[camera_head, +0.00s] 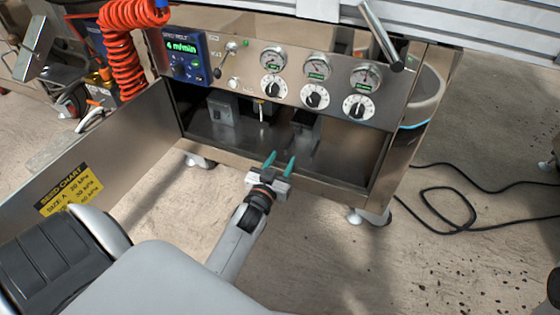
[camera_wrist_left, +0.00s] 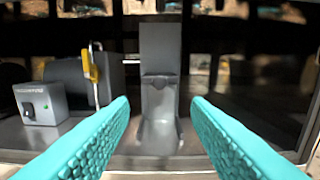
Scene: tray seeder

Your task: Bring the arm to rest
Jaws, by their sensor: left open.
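My left gripper (camera_head: 279,162) is open and empty, with two teal fingers. It is in front of the open lower bay of the steel machine, at the bay's bottom edge. In the left wrist view the teal fingers (camera_wrist_left: 160,135) stand wide apart with nothing between them. Beyond them a grey upright part (camera_wrist_left: 160,85) stands in the bay, apart from the fingers. My left arm (camera_head: 240,230) reaches forward from the bottom of the head view. My right gripper is not in view.
The panel above the bay carries gauges (camera_head: 318,66), black knobs and a blue display box (camera_head: 186,55). A grey box with a switch (camera_wrist_left: 40,104) and a yellow-handled lever (camera_wrist_left: 91,68) are inside the bay. An open door (camera_head: 110,145) is at left. A black cable (camera_head: 450,190) lies on the floor at right.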

